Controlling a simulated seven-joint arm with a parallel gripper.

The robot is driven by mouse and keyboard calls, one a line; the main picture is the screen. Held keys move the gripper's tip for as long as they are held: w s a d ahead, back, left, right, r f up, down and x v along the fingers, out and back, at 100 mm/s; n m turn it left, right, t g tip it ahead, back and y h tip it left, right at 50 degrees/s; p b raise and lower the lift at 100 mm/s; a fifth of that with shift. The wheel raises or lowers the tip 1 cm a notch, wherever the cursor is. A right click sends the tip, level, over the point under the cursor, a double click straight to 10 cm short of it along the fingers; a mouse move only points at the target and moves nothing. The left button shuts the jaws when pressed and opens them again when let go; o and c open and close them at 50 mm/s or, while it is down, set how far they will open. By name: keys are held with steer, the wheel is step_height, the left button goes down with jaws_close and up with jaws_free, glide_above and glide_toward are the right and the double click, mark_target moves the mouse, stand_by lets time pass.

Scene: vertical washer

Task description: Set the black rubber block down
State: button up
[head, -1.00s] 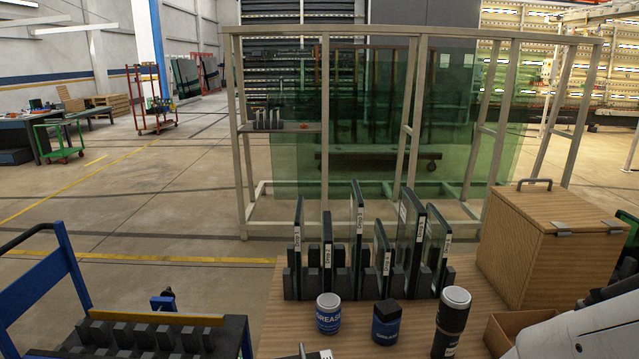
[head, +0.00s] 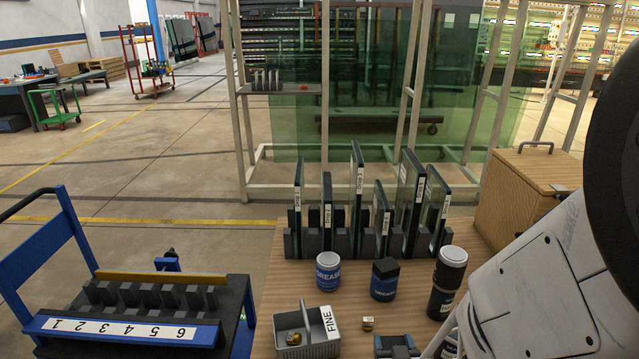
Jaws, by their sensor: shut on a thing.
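My gripper is not in view; my arm's white link (head: 540,285) comes in from the right and runs down past the lower edge. I cannot pick out a black rubber block for sure. A dark slotted piece (head: 384,346) lies at the bottom edge of the table, partly cut off, and I cannot tell what it is. Dark rack blocks (head: 290,243) stand on the wooden table (head: 268,290) and hold several upright glass panes (head: 357,190) with labels.
A grease jar (head: 328,272), a dark capped jar (head: 384,280) and a black cylinder (head: 446,280) stand before the rack. A grey basket (head: 312,330) marked FINE is at the front, with a small brass piece (head: 367,323) beside it. A wooden box (head: 525,190) stands right; a blue numbered cart (head: 120,329) left.

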steer(key=shift+r, duration=2.6)
steer(key=shift+f, duration=4.3)
steer(key=shift+s+f, duration=0.3)
steer(key=shift+s+d+r, duration=0.1)
steer(key=shift+s+r, duration=0.1)
steer(key=shift+s, duration=0.65)
steer(key=shift+s+a+r, duration=0.1)
steer(key=shift+s+r, duration=0.1)
steer(key=shift+s, duration=0.6)
steer(key=shift+s+d+r, duration=0.1)
steer(key=shift+s+r, duration=0.1)
steer(key=shift+s, duration=0.65)
steer(key=shift+w, duration=0.2)
steer(key=shift+f, duration=0.1)
steer(key=shift+w, duration=0.1)
